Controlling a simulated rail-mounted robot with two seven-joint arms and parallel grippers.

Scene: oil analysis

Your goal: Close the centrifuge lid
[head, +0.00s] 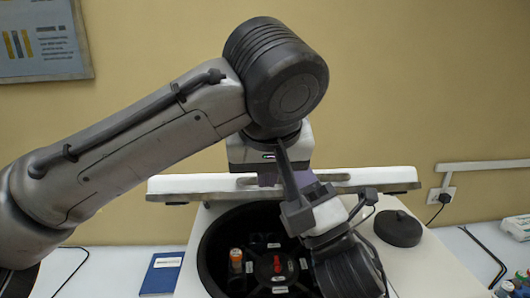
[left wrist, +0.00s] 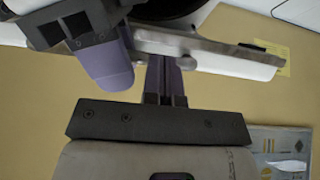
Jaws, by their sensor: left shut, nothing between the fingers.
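The centrifuge (head: 215,220) stands in the middle of the head view, its dark bowl uncovered. Its white lid (head: 385,180) is raised behind the bowl and shows nearly edge-on; it also shows in the left wrist view (left wrist: 240,62). My left gripper (head: 268,180) is shut and empty at the lid's middle. Its purple fingers (left wrist: 166,75) reach the lid's edge in the left wrist view; contact is unclear. My right gripper (head: 296,180) is just right of it, over the bowl's rear. It also shows in the left wrist view (left wrist: 105,60), its finger gap hidden.
The rotor (head: 262,275) holds an orange-capped tube (head: 236,258) and has a red centre knob (head: 277,264). A black round piece (head: 398,228) lies on the centrifuge's right side. A blue booklet (head: 162,272) lies left. A bent black tool (head: 488,256) lies right.

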